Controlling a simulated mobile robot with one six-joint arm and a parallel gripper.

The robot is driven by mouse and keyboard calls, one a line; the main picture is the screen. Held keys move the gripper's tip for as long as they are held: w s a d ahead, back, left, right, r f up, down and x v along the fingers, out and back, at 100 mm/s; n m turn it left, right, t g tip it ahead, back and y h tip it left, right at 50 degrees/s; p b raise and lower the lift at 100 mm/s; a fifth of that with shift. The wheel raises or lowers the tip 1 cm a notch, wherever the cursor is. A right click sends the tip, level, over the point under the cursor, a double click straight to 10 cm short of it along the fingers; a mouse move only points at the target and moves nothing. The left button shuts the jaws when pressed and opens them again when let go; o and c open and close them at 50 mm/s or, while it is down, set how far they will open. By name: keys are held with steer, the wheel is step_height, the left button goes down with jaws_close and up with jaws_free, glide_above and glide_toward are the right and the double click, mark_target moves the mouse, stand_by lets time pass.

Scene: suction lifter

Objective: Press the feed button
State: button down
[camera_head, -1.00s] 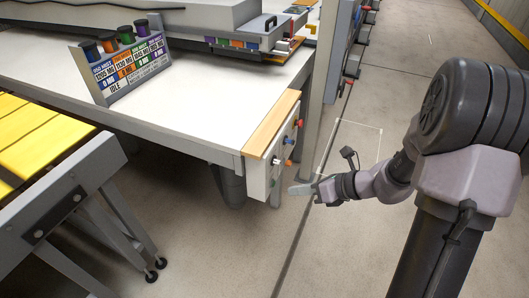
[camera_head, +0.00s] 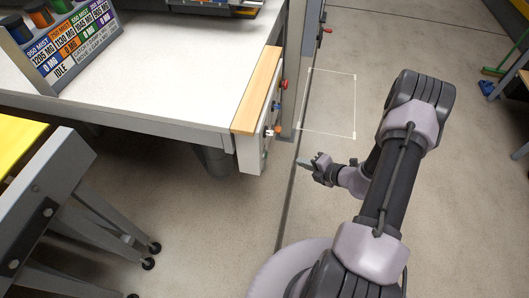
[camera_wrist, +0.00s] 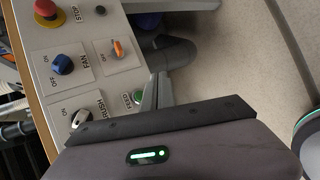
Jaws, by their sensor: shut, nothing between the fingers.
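The green feed button (camera_wrist: 138,97), marked FEED, is on the pale control panel (camera_wrist: 95,75) in the wrist view. My gripper (camera_head: 303,164) is shut and empty, to the right of the panel with a visible gap. In the wrist view its grey fingers (camera_wrist: 160,88) show just right of the feed button. I see no clear contact.
The panel also bears a red stop button (camera_wrist: 47,11), a blue fan knob (camera_wrist: 62,65), an orange switch (camera_wrist: 117,48) and a crush knob (camera_wrist: 81,118). A yellow-topped stand (camera_head: 20,140) is at the left. Floor right of the panel is open.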

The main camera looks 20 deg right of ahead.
mark_target(266, 155)
steer(key=w+a, duration=0.5)
steer(key=a, duration=0.2)
steer(key=shift+a, duration=0.2)
stand_by(2.0)
steer(key=shift+w+a, duration=0.2)
steer(key=shift+a, duration=0.15)
